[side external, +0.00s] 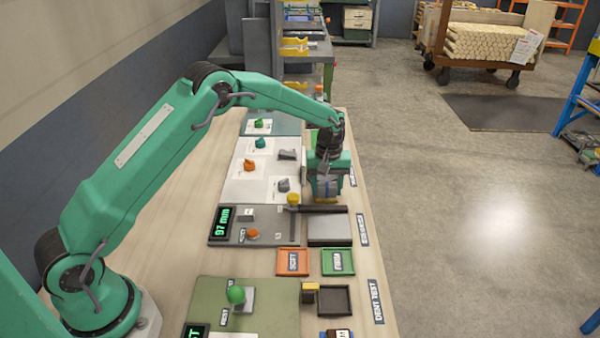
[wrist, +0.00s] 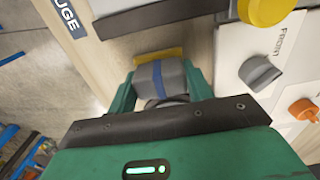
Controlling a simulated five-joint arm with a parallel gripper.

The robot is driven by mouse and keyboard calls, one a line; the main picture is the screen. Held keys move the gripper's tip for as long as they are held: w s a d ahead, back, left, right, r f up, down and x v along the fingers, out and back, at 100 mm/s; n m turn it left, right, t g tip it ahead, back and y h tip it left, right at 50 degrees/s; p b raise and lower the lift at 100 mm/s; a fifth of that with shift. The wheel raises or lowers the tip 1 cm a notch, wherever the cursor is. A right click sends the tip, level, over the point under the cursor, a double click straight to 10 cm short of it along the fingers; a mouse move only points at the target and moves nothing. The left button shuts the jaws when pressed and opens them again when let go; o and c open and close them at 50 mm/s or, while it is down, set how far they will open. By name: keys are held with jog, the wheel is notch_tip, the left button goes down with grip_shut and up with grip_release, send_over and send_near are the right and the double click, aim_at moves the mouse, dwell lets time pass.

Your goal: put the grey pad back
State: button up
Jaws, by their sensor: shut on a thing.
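A grey pad (wrist: 150,77) with a blue band and a yellow lower edge is between the two green fingers of my gripper (wrist: 160,84), which is shut on it. In the side view the pad (side external: 322,187) shows partly below my gripper (side external: 327,184), at the bench's right edge, just behind the gauge plate. I cannot tell whether the pad touches the bench.
The gauge plate (side external: 265,238) has a 97 mm display and a yellow knob (side external: 293,198). White sheets (side external: 262,185) with grey, orange and teal pieces lie left of my gripper. An orange tray (side external: 282,271), green tray (side external: 328,271) and dark tray (side external: 334,301) are nearer the camera.

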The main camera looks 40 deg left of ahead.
aim_at(327, 184)
jog(key=o, duration=0.9)
jog(key=shift+o, duration=0.2)
jog(key=shift+r, duration=0.1)
notch_tip(327, 184, up, 12)
jog(key=shift+r, duration=0.15)
dwell(0.4)
